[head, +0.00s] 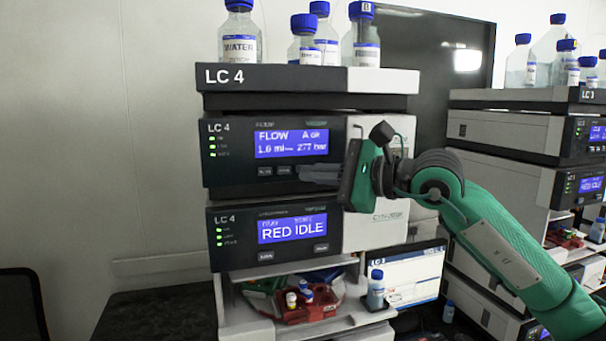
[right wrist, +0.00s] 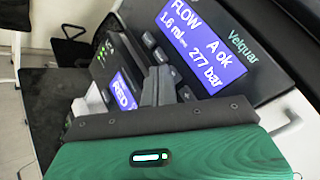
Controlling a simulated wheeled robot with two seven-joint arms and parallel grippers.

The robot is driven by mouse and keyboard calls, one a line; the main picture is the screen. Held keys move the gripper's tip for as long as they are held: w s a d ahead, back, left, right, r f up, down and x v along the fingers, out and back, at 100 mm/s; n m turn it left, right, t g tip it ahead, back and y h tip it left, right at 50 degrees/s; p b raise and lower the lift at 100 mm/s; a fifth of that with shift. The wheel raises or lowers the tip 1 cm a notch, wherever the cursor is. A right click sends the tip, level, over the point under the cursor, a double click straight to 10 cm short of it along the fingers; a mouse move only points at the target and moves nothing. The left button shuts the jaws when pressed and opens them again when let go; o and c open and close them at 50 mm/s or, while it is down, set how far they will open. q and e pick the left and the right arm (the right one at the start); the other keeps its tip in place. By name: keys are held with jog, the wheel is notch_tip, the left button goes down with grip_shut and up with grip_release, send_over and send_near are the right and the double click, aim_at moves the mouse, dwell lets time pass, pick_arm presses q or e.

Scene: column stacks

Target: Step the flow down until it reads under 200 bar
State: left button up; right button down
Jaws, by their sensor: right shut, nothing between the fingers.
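The LC 4 pump module (head: 225,175) has a blue flow display (head: 291,143) that reads FLOW, A ok and 277 bar. In the right wrist view the same display (right wrist: 202,45) reads 1.6 mL and 277 bar. A row of dark buttons (right wrist: 160,56) runs beside the display; two of them (head: 265,171) show in the head view, the others lie behind my gripper. My right gripper (head: 308,173) is shut and empty, its fingertips (right wrist: 157,80) at the button row. I cannot tell whether they touch a button. My left gripper is not in view.
Below is a module whose display (head: 292,229) reads RED IDLE, above an open tray with a red rack (head: 312,310). Bottles (head: 240,35) stand on top of the stack. A monitor (head: 410,280) and the LC 3 stack (head: 510,130) are to the right.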

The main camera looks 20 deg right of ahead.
jog(key=shift+s, duration=0.25)
jog(key=s+b, duration=0.2)
jog(key=s, duration=0.3)
jog(key=shift+d+b, duration=0.1)
jog(key=shift+b, duration=0.3)
dwell(0.4)
